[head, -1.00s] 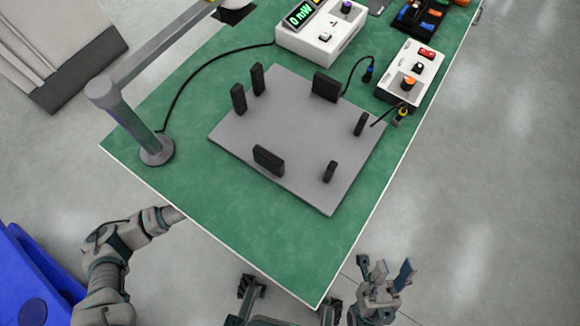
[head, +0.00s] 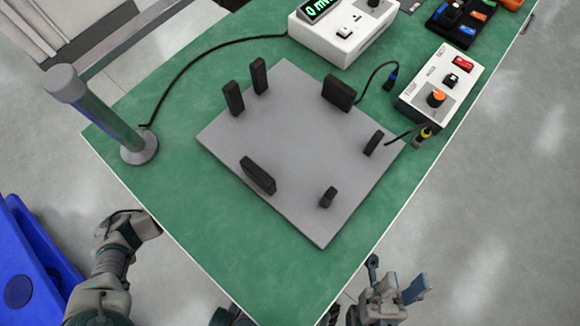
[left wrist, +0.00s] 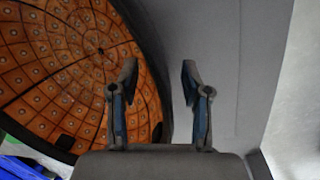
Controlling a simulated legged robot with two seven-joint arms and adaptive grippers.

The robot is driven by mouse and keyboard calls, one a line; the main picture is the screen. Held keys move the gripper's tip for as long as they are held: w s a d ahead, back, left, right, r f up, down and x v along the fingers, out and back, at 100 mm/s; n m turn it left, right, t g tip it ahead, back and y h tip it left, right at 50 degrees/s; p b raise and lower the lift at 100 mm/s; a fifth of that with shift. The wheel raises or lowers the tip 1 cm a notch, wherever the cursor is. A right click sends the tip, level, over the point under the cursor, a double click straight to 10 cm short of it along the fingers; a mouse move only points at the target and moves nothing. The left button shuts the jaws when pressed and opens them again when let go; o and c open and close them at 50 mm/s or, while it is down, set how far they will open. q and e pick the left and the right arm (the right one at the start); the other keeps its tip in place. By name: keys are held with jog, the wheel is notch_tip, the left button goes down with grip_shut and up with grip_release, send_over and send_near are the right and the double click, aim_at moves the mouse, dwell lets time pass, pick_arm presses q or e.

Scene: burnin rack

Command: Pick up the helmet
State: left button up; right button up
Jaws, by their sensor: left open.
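The helmet (left wrist: 50,65) shows in the left wrist view as a large dark-rimmed bowl lined with orange tiles, cut off by the left and top edges. I take this bowl to be the helmet; it does not show in the head view. My left gripper (left wrist: 160,75) is open with nothing between its fingers. Its left finger overlaps the helmet's right rim in the picture; I cannot tell whether they touch. In the head view the left gripper is hidden at the table's edge. My right gripper (head: 395,285) has its fingers spread, empty, beside the table's front right edge.
The green table (head: 290,285) carries a grey plate (head: 280,150) with several black upright blocks. A metal post (head: 105,120) stands at its left. A white meter box (head: 340,35) and a control box (head: 440,90) with cables stand behind. A blue object (head: 25,265) is at lower left.

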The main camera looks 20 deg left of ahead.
pick_arm(q)
jog(key=shift+r, duration=0.2)
jog(key=shift+a+f, duration=0.1)
jog(key=shift+a, duration=0.2)
grip_shut()
jog(key=shift+d, duration=0.15)
